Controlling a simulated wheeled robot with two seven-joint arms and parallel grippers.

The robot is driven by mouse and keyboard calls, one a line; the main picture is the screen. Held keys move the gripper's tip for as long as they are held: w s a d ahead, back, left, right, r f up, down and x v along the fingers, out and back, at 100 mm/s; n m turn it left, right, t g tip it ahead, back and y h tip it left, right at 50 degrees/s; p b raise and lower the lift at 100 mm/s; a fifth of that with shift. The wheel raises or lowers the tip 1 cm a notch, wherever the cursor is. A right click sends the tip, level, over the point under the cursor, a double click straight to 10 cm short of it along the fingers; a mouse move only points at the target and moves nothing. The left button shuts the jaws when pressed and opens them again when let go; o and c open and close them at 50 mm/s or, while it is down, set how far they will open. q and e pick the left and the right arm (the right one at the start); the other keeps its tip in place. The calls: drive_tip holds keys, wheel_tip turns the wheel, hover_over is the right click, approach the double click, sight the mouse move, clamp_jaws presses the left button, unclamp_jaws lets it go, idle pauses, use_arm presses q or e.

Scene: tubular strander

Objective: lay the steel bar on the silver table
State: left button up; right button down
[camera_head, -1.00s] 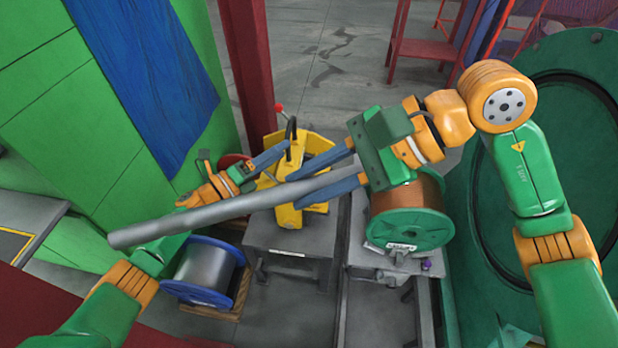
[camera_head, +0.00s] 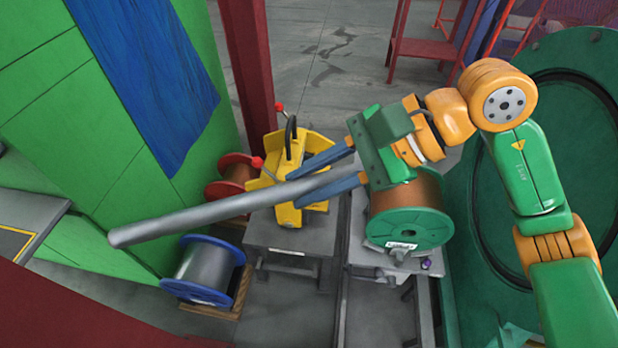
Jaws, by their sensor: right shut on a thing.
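The steel bar (camera_head: 200,217) is a long grey rod, held in the air and reaching left from my right gripper (camera_head: 299,187). The gripper's two blue fingers are shut on the bar's right end. The bar slopes down to the left in the picture, its free end in front of the green wall. A grey metal table (camera_head: 293,238) is below and behind the bar's right part, and a grey table top (camera_head: 25,212) is at the left edge. I cannot tell which is the silver table. My left gripper is out of view.
A yellow fixture (camera_head: 316,148) with red-knobbed levers stands on the middle table. A copper-wound green spool (camera_head: 408,230) sits on a stand to its right. A blue spool (camera_head: 200,290) and a red spool (camera_head: 218,190) are at left.

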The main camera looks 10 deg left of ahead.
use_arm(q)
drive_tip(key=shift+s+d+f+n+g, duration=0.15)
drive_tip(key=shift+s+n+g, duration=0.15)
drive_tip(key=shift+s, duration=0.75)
use_arm(e)
drive_tip(key=shift+w, duration=0.1)
